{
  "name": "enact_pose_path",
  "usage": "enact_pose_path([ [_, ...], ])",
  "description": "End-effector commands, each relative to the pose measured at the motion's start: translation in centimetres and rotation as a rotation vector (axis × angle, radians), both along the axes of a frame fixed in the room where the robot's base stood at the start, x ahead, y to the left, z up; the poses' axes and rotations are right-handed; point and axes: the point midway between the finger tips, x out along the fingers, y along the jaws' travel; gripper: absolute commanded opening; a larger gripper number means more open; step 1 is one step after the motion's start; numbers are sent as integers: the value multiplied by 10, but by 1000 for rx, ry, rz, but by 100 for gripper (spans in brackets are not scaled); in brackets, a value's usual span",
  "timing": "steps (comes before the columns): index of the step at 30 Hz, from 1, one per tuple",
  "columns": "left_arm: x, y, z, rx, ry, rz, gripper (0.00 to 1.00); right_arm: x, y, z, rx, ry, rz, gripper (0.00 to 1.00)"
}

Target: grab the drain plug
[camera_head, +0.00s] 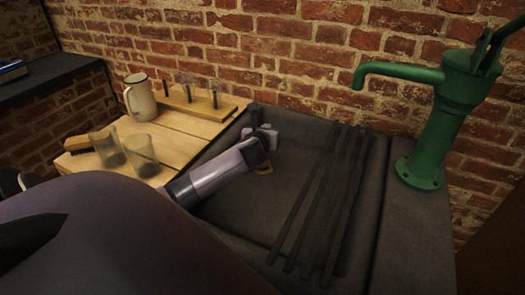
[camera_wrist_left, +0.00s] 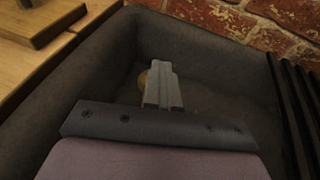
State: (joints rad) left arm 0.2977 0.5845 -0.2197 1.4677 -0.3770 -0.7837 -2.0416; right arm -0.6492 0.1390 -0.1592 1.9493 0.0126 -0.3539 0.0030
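The drain plug looks to be a small tan round piece (camera_head: 263,169) on the floor of the dark stone sink (camera_head: 235,222). In the head view it lies just below my left gripper (camera_head: 266,138), which reaches into the sink near its back left corner. In the left wrist view a tan edge of the plug (camera_wrist_left: 143,79) shows beside and behind the fingers of my left gripper (camera_wrist_left: 161,68), which hide the rest. The fingers are together, with no clear gap and nothing visible between them. My right gripper is not in view.
Several dark bars (camera_head: 318,210) lie across the sink's right part. A green hand pump (camera_head: 432,140) stands at the right. A wooden board (camera_head: 175,140) at the left carries two glasses (camera_head: 141,155), a mug (camera_head: 140,97) and a peg block (camera_head: 192,100). A brick wall stands behind.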

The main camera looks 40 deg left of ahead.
Motion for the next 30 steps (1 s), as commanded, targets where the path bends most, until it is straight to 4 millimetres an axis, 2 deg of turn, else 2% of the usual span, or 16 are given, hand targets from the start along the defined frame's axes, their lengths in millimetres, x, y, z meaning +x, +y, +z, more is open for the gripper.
enact_pose_path([
  [1,-14,-4,-41,-30,81,13,0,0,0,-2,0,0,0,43],
  [7,-13,-4,-39,-30,81,13,0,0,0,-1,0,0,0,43],
  [11,-13,-4,-30,-29,79,13,0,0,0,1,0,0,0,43],
  [16,-13,-4,-6,-27,79,12,0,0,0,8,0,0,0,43],
  [20,-13,-3,22,-23,78,12,0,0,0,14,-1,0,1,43],
  [30,-12,-2,114,-20,66,11,0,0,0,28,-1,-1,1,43],
])
